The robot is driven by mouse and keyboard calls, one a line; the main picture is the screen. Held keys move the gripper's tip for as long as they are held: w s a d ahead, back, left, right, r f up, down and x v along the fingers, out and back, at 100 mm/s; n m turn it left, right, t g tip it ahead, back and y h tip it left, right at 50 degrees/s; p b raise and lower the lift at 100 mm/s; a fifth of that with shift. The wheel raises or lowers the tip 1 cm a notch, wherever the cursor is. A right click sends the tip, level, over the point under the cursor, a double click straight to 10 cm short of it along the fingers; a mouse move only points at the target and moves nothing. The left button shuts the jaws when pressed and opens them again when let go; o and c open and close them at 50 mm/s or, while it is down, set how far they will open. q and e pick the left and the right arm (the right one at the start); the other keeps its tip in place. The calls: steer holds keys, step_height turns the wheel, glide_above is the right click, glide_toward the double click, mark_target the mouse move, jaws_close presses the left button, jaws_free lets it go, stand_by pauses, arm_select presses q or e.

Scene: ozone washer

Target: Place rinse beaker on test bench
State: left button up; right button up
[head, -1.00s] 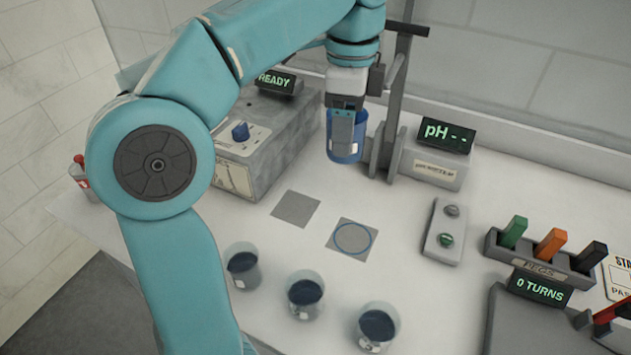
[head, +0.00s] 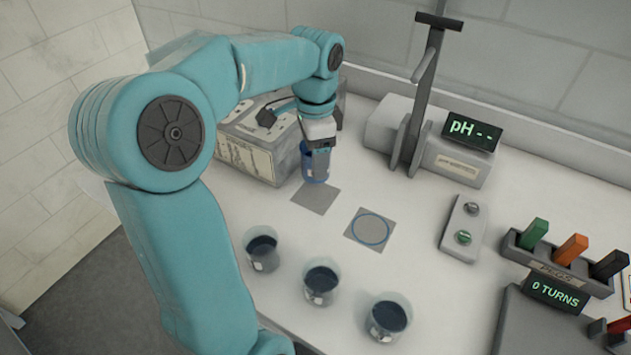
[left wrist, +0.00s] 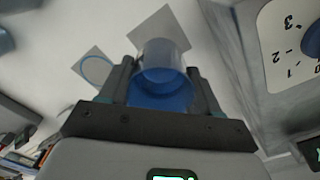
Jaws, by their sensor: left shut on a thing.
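The rinse beaker (head: 315,166) is a clear beaker with blue in it. My left gripper (head: 318,150) is shut on it, holding it close to the plain grey square (head: 318,197) on the white test bench (head: 365,285). In the left wrist view the beaker (left wrist: 162,72) sits between the two fingers of the gripper (left wrist: 158,90), with the plain grey square (left wrist: 158,32) just beyond it. I cannot tell whether the beaker touches the bench. My right gripper is not in view.
A grey square with a blue ring (head: 370,230) lies to the right. Three beakers of dark liquid (head: 262,252) stand in front. The grey ozone unit (head: 258,145) is close left of the gripper. A pH meter (head: 458,160) and peg rack (head: 560,262) stand right.

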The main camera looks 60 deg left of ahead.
arm_select(q)
step_height(320, 180, down, 7)
steer(key=shift+r+b, duration=0.15)
steer(key=shift+b, duration=0.15)
steer(key=o, duration=1.3)
